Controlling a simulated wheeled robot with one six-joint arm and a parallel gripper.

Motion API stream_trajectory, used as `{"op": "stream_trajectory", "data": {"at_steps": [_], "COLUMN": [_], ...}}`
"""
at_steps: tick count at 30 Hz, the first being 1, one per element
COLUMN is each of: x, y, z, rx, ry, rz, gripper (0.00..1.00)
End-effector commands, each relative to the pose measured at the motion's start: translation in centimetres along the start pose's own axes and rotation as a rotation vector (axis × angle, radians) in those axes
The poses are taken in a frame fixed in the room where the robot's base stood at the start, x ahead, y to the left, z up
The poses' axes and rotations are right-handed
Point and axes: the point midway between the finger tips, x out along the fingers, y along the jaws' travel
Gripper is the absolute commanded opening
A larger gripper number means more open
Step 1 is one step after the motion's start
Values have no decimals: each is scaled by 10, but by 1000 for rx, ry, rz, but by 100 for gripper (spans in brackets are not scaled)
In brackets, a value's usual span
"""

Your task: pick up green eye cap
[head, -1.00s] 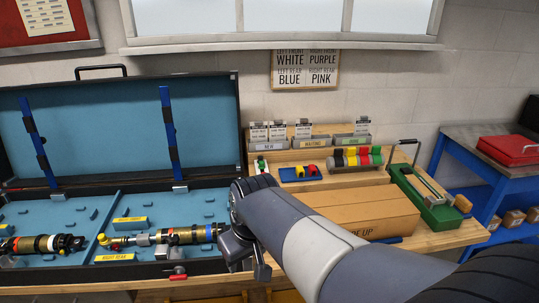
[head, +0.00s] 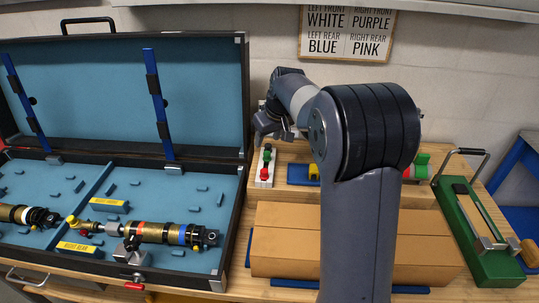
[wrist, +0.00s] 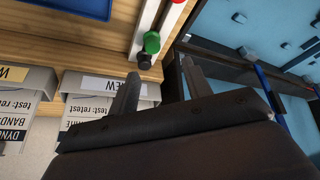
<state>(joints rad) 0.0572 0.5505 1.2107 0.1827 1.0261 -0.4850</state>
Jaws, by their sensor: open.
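A small green cap (head: 267,156) sits on a narrow white strip (head: 259,182) at the left end of the wooden bench, between a red cap (head: 264,172) and a darker one. In the wrist view the green cap (wrist: 152,42) shows just beyond my fingertips, with the black cap (wrist: 144,61) nearer and part of the red cap (wrist: 178,1) at the top edge. My gripper (wrist: 160,85) is open and empty, its fingers apart from the caps. In the head view my gripper (head: 268,127) hangs above and behind the strip.
The open blue-lined case (head: 200,185) with shocks stands left of the strip; its raised lid (head: 200,95) is close to my gripper. Label holders (wrist: 110,85) lie close by in the wrist view.

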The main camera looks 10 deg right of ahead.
Motion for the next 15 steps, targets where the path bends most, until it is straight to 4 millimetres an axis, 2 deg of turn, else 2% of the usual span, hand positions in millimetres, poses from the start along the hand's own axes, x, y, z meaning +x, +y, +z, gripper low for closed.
{"op": "stream_trajectory", "data": {"at_steps": [8,15], "x": [24,58], "y": [2,7], "z": [4,11], "rx": [2,2], "ry": [-2,-2], "rz": [0,-1], "gripper": [47,47]}}
